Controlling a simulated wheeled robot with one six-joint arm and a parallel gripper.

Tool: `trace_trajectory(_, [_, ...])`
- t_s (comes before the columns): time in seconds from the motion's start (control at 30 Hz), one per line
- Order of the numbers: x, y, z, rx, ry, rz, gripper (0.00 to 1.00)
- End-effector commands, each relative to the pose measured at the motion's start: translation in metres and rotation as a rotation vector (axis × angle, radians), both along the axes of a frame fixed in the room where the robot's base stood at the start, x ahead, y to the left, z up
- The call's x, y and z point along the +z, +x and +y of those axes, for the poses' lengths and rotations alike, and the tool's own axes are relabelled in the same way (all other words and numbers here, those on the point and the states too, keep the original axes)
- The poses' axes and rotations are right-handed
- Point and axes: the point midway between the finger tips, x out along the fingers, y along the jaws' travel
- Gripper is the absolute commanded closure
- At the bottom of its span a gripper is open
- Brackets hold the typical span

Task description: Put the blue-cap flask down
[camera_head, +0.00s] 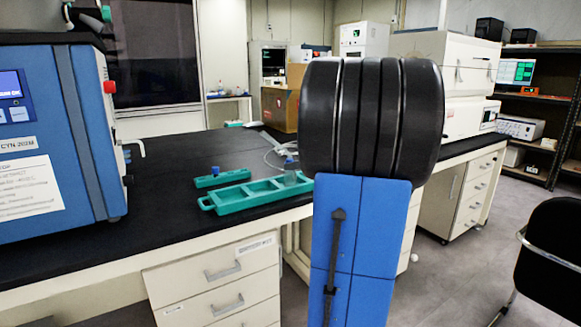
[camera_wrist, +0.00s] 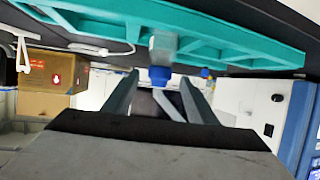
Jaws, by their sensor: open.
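The blue-cap flask (camera_head: 291,174) stands upright at the right end of the long teal tray (camera_head: 232,207) on the black bench in the head view. In the wrist view, where the scene appears upside down, the clear flask (camera_wrist: 162,45) is against the teal tray (camera_wrist: 235,45) with its blue cap towards my gripper. My gripper (camera_wrist: 160,85) is open, its two fingers spread apart with a gap between them. The cap lies just beyond the fingertips, and nothing is held. In the head view my gripper is hidden behind my arm.
A smaller teal rack (camera_head: 222,178) with a blue-topped item (camera_head: 215,171) lies behind the tray. A blue machine (camera_head: 45,140) stands on the left of the bench. A cardboard box (camera_head: 280,108) is at the back. A black chair (camera_head: 552,255) is at the right.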

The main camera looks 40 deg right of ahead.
Motion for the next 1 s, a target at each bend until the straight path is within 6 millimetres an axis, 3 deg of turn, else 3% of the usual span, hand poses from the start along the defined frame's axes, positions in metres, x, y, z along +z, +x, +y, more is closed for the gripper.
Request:
trace_trajectory(0.2, [0.01, -0.024, 0.0, -0.001, 0.001, 0.0, 0.48])
trace_trajectory(0.47, [0.012, -0.03, 0.002, 0.001, 0.0, 0.001, 0.48])
trace_trajectory(0.57, [0.011, -0.027, 0.013, 0.015, 0.01, 0.013, 0.48])
trace_trajectory(0.67, [0.007, -0.021, 0.044, 0.049, 0.038, 0.046, 0.48])
trace_trajectory(0.83, [-0.009, -0.017, 0.131, 0.133, 0.111, 0.157, 0.48])
trace_trajectory(1.0, [-0.03, -0.03, 0.217, 0.196, 0.168, 0.294, 0.48])
